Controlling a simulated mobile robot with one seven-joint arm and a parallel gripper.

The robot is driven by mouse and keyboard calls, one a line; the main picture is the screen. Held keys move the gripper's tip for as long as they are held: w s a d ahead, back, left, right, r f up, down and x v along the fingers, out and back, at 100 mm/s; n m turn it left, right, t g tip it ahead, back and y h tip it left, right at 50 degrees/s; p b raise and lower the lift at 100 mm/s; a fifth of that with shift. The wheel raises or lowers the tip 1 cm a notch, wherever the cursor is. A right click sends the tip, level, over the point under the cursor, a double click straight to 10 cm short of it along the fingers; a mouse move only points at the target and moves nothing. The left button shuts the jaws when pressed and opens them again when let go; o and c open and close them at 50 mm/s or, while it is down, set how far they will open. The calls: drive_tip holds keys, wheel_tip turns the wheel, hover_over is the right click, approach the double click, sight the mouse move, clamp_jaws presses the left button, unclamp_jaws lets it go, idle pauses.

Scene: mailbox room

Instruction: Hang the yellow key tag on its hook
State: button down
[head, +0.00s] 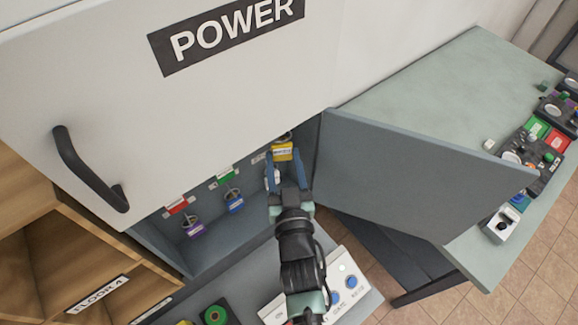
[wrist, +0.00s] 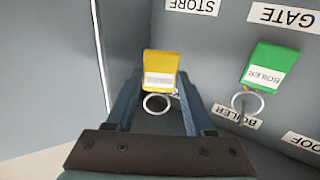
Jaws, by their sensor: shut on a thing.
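The yellow key tag (head: 283,152) is inside the open grey cabinet, near its right side. My gripper (head: 285,158) reaches in from below and is shut on it. In the wrist view the yellow tag (wrist: 160,63) sits between the two blue fingertips (wrist: 158,82), with its metal ring (wrist: 156,104) on the palm side. Its label is upside down and too small to read surely. Panel labels STORE (wrist: 193,5) and GATE (wrist: 285,18) show upside down. Whether the tag touches a hook is hidden.
A green BOILER tag (wrist: 269,66) hangs close by on the right in the wrist view. Red (head: 177,205), purple (head: 195,229) and blue (head: 235,204) tags hang further left in the head view. The open cabinet door (head: 420,165) stands right of my arm.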

sight(273, 153)
drive_tip(key=shift+w+a+f+b, duration=0.15)
drive_tip(key=shift+w+a+b, duration=0.15)
drive_tip(key=shift+w+a, duration=0.35)
drive_tip(key=shift+w+a+f+b, duration=0.1)
drive_tip(key=shift+w+a+b, duration=0.3)
drive_tip(key=shift+w, duration=0.35)
drive_tip(key=shift+w+a+f+b, duration=0.3)
drive_tip(key=shift+w+f+b, duration=0.15)
drive_tip(key=shift+f+b, duration=0.4)
drive_tip(key=shift+c, duration=1)
unclamp_jaws()
drive_tip(key=shift+a, duration=0.1)
drive_tip(key=shift+s, duration=0.1)
